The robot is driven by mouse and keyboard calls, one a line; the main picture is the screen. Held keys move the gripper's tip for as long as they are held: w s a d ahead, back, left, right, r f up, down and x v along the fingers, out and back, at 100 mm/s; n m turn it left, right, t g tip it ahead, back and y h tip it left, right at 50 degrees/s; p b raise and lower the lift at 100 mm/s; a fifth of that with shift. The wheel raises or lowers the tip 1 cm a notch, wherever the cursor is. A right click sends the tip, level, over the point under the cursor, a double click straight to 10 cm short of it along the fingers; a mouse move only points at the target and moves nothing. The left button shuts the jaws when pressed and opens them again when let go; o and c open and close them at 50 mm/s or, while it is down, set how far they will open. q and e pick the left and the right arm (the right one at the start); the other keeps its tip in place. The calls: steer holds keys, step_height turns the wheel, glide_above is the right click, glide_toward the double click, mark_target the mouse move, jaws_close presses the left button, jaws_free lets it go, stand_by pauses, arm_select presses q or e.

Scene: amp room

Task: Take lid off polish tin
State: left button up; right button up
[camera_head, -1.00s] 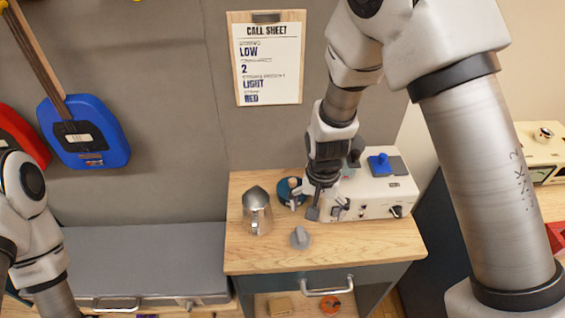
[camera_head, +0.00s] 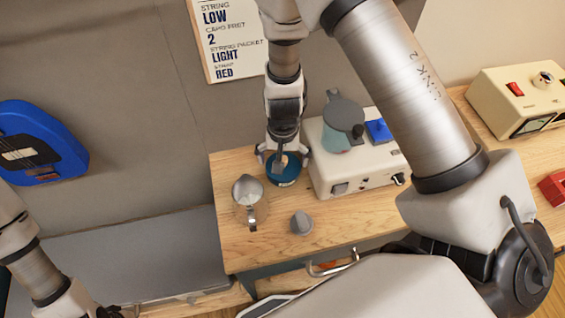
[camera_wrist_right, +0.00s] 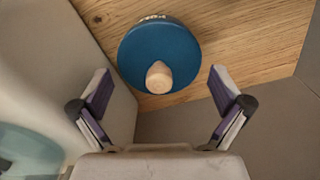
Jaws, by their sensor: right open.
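The polish tin (camera_head: 287,180) is round and blue and stands on the wooden top, left of the cream box. In the right wrist view its blue lid (camera_wrist_right: 140,48) fills the upper middle, with a pale, rounded knob (camera_wrist_right: 158,77) standing up from it. My right gripper (camera_head: 283,158) is open above the tin and partly covers it in the head view. In the wrist view the open right fingers (camera_wrist_right: 160,88) lie either side of the knob, apart from it. My left arm shows at the lower left; its gripper is out of view.
A metal jug (camera_head: 249,196) stands left of the tin, and a grey knob-like piece (camera_head: 301,222) lies in front. Bare wood (camera_head: 265,250) lies in front.

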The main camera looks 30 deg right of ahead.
steer(key=shift+w+f, duration=0.2)
steer(key=shift+f, duration=0.1)
steer(key=shift+s+r, duration=0.15)
steer(key=shift+s, duration=0.05)
steer(key=shift+c, duration=1.1)
steer(key=shift+s+r, duration=0.1)
steer(key=c, duration=0.5)
jaws_close()
